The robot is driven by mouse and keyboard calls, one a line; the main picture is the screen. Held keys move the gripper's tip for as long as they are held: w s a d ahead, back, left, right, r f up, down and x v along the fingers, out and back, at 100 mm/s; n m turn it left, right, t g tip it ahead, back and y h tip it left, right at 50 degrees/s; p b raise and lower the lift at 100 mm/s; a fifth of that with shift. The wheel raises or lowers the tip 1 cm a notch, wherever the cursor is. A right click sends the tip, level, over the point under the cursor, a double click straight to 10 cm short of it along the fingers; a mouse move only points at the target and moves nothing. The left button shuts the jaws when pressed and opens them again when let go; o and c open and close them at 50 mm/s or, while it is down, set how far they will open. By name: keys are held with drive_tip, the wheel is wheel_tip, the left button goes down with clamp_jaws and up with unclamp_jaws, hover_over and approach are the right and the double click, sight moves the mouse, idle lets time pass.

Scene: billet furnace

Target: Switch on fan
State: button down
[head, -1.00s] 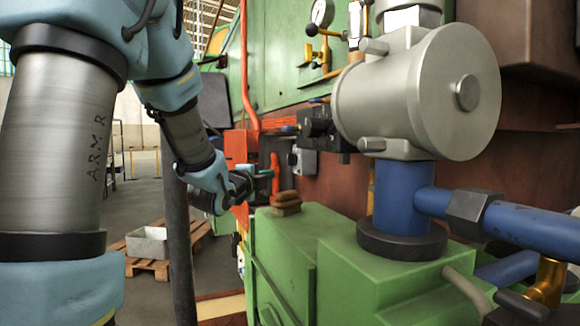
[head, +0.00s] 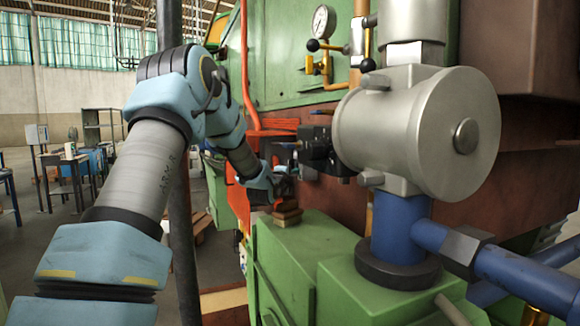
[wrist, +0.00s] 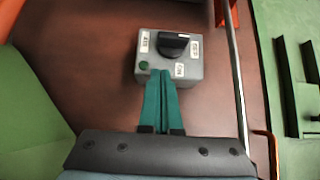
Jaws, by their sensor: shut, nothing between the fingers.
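A grey switch box (wrist: 168,58) is on a brown wall in the wrist view. It has a black rotary knob (wrist: 173,45), a green button (wrist: 143,65) and white labels too blurred to read. My gripper (wrist: 161,77) is shut and empty. Its teal fingers lie together and point at the lower part of the box, their tips overlapping its lower edge in the picture; I cannot tell whether they touch it. In the head view my gripper (head: 284,186) is beside the brown wall, its fingertips hard to make out. The box is not clearly visible there. No fan can be made out.
A large grey cylindrical housing (head: 415,120) on a blue pipe (head: 400,215) stands right of my gripper. Green machine casing (head: 300,255) lies below it. An orange pipe (head: 246,75) and a dark post (head: 180,240) are at left. A metal rod (wrist: 238,80) runs right of the box.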

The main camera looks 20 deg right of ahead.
sight(292, 165)
drive_tip(key=w, duration=0.1)
drive_tip(key=w+p, duration=0.1)
drive_tip(key=w, duration=0.1)
drive_tip(key=shift+w+a, duration=0.2)
drive_tip(key=shift+a, duration=0.2)
drive_tip(key=shift+f+b, duration=0.15)
drive_tip(key=shift+b, duration=0.35)
